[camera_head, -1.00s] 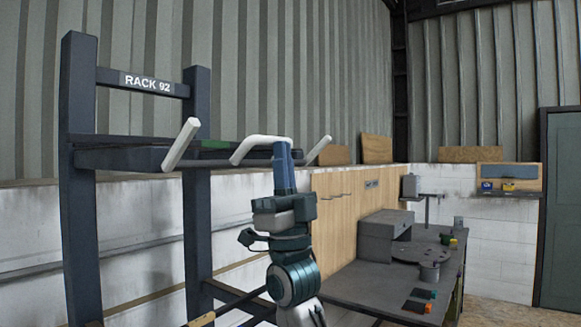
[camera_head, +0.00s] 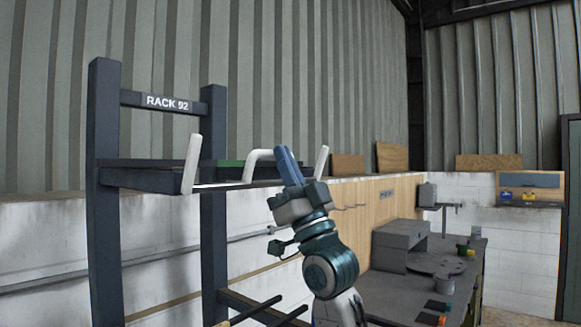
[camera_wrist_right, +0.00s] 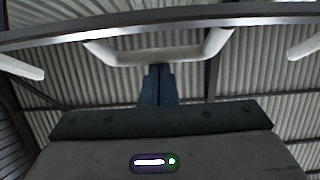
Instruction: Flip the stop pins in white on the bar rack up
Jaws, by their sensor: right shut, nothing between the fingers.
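On the rack's front edge, a white left stop pin (camera_head: 191,163) and right stop pin (camera_head: 321,162) stand close to upright, tilted slightly right in the head view. Between them is a white bent handle (camera_head: 258,155). The wrist view shows the handle's crossbar (camera_wrist_right: 160,57), the left pin (camera_wrist_right: 20,68) and the right pin (camera_wrist_right: 305,47). My right gripper (camera_head: 288,165) is shut and empty, its blue fingers overlapping the handle's right side. In the wrist view its fingertips (camera_wrist_right: 157,72) end at the crossbar; I cannot tell whether they touch. My left gripper is out of view.
The dark rack (camera_head: 106,220) has a "RACK 92" sign and a shelf with a green strip (camera_head: 231,163). Dark rods (camera_head: 262,308) stick out lower down. A grey workbench (camera_head: 405,299) with small items stands at the right.

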